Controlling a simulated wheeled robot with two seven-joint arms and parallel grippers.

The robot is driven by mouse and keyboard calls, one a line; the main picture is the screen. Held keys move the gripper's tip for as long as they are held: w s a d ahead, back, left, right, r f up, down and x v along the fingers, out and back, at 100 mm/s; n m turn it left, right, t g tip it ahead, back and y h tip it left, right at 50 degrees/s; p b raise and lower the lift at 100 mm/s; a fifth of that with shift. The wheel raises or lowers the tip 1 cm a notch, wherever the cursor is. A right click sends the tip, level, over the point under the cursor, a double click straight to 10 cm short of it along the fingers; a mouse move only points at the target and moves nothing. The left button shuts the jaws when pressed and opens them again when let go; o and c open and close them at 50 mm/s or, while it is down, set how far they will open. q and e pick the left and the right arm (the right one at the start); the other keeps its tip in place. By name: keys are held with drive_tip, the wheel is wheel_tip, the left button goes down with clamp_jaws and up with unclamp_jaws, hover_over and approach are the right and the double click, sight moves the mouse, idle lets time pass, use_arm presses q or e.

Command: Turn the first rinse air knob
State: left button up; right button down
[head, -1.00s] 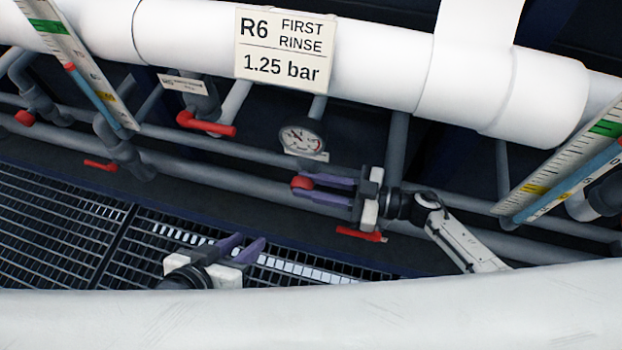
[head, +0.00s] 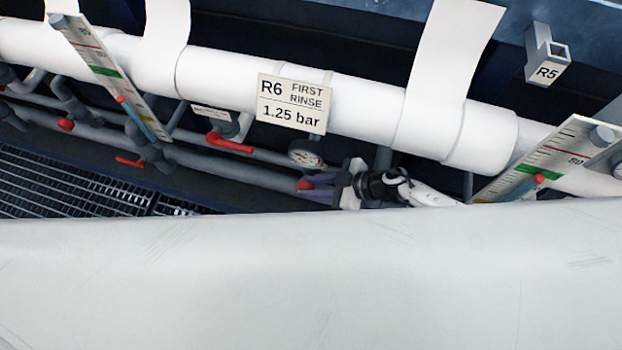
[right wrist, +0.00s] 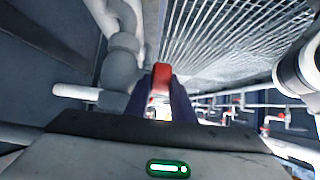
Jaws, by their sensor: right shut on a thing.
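The first rinse air knob (head: 305,185) is a small red knob on the grey pipework, below the round gauge (head: 305,157) and the "R6 FIRST RINSE 1.25 bar" sign (head: 294,103). My right gripper (head: 316,189) reaches it from the right, with its purple fingers shut on the knob. The right wrist view shows the red knob (right wrist: 161,78) between the two fingertips, beside a grey pipe fitting. The gauge's reading is too small to tell. My left gripper is not in the head view.
A thick white pipe (head: 225,65) runs above the knob. Scaled flow tubes stand at left (head: 112,72) and right (head: 550,158). A red lever (head: 229,143) is left of the knob. A large pale surface (head: 300,270) fills the lower head view and hides what is below.

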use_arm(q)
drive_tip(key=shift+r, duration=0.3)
use_arm(e)
drive_tip(key=shift+d, duration=0.1)
drive_tip(key=c, duration=1.5)
unclamp_jaws()
drive_tip(key=shift+d+r+p, duration=0.1)
drive_tip(key=shift+r+p, duration=0.1)
drive_tip(key=shift+p, duration=0.1)
use_arm(q)
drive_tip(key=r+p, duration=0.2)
drive_tip(key=p, duration=0.1)
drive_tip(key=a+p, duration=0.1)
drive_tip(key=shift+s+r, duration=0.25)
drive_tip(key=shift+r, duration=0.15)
use_arm(e)
drive_tip(key=v, duration=1)
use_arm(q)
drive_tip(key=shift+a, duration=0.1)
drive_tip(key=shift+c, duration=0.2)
